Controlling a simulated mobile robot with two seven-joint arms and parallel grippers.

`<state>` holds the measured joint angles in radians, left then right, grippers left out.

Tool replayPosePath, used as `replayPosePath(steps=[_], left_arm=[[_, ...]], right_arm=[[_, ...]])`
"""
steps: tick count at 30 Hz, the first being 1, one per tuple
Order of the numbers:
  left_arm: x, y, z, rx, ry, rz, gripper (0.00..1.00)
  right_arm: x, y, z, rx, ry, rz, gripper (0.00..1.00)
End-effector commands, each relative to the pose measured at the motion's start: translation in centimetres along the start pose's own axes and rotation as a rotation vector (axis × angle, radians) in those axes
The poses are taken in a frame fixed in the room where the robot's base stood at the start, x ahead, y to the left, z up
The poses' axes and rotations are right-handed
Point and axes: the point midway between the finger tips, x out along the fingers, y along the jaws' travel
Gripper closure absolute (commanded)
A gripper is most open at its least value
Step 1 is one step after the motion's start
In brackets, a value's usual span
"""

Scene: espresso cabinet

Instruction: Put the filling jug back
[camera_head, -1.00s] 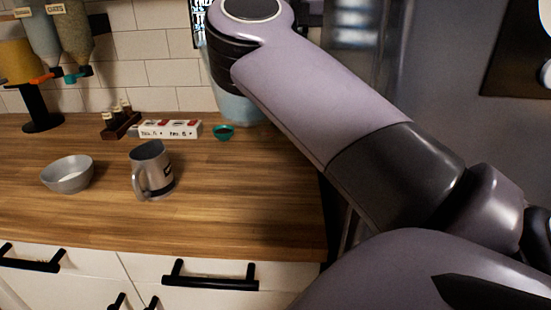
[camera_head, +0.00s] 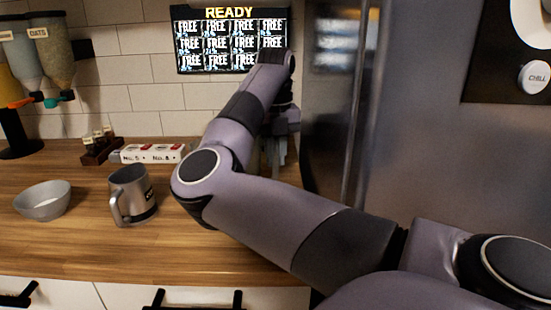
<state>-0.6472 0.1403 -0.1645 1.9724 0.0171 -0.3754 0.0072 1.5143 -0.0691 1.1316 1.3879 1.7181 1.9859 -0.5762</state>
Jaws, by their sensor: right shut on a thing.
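My right arm crosses the view from the lower right to the back right of the counter. Its gripper (camera_head: 277,152) is at the back right, below the screen and close to the fridge's left side. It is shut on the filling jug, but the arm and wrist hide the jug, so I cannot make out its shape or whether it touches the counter. My left gripper is not in view.
A metal mug (camera_head: 132,193) and a grey bowl (camera_head: 43,201) stand on the wooden counter (camera_head: 75,240). A white labelled block (camera_head: 150,153) and a small bottle rack (camera_head: 100,147) are behind them. The fridge (camera_head: 430,140) bounds the right. The front counter is clear.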

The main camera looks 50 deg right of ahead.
Motion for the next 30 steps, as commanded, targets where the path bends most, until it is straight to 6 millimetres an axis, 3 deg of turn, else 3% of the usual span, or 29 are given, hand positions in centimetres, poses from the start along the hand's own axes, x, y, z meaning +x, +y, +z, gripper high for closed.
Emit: replayPosePath(steps=[3, 13, 14, 16, 26, 30], left_arm=[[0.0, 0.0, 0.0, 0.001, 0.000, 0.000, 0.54], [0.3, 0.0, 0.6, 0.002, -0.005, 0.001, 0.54], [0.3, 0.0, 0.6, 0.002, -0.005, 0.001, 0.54], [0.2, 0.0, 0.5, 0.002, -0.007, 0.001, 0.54], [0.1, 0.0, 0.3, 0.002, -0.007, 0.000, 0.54], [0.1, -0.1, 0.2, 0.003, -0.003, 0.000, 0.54]], right_arm=[[1.1, 0.0, 0.0, 0.001, -0.001, -0.001, 1.00], [1.5, 0.0, 0.0, 0.001, -0.001, 0.000, 1.00], [1.5, 0.0, 0.0, 0.001, -0.001, 0.000, 0.80], [1.4, 0.0, 0.0, 0.001, -0.001, -0.001, 0.58], [1.2, 0.0, 0.0, 0.001, -0.001, -0.001, 0.58], [-0.2, 0.0, 0.1, 0.000, -0.004, 0.001, 0.58]])
